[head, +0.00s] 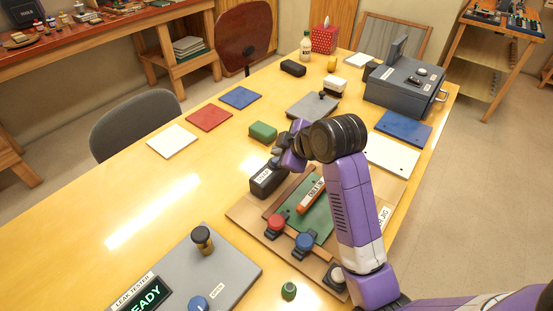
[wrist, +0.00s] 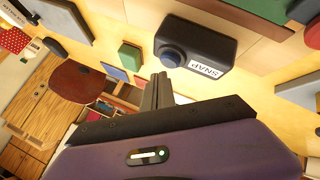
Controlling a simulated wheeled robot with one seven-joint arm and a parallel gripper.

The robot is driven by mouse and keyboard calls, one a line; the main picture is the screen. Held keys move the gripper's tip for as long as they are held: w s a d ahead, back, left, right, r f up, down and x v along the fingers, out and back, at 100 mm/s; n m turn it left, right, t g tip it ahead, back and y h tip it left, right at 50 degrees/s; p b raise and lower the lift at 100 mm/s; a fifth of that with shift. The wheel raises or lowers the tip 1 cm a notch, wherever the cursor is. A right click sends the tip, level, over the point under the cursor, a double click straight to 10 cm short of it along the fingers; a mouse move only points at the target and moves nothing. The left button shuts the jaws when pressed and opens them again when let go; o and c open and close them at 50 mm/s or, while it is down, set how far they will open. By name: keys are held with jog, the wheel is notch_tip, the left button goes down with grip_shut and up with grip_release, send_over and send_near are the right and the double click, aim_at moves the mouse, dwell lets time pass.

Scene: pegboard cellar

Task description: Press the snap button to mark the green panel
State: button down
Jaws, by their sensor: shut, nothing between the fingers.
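The snap box (head: 266,183) is a dark block with a white SNAP label, at the left edge of the wooden jig board. The green panel (head: 318,222) lies on the jig board, partly hidden by my arm. My gripper (head: 276,163) is shut and empty beside the snap box. In the wrist view my gripper's fingertips (wrist: 160,78) are close to the button; I cannot tell whether they touch it.
The jig board (head: 246,217) also carries a red knob (head: 276,222), a blue knob (head: 304,241) and an orange labelled piece (head: 311,195). A green block (head: 263,132) lies beyond the snap box. A grey leak tester (head: 228,269) stands at front left. The table's left middle is clear.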

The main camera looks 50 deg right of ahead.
jog(key=shift+f, duration=0.35)
jog(key=shift+f, duration=0.55)
dwell(0.7)
dwell(0.3)
jog(key=shift+r+p, duration=0.95)
jog(key=shift+p, duration=0.05)
notch_tip(320, 180, up, 5)
jog(key=p, duration=0.5)
jog(key=shift+r, duration=0.1)
dwell(0.6)
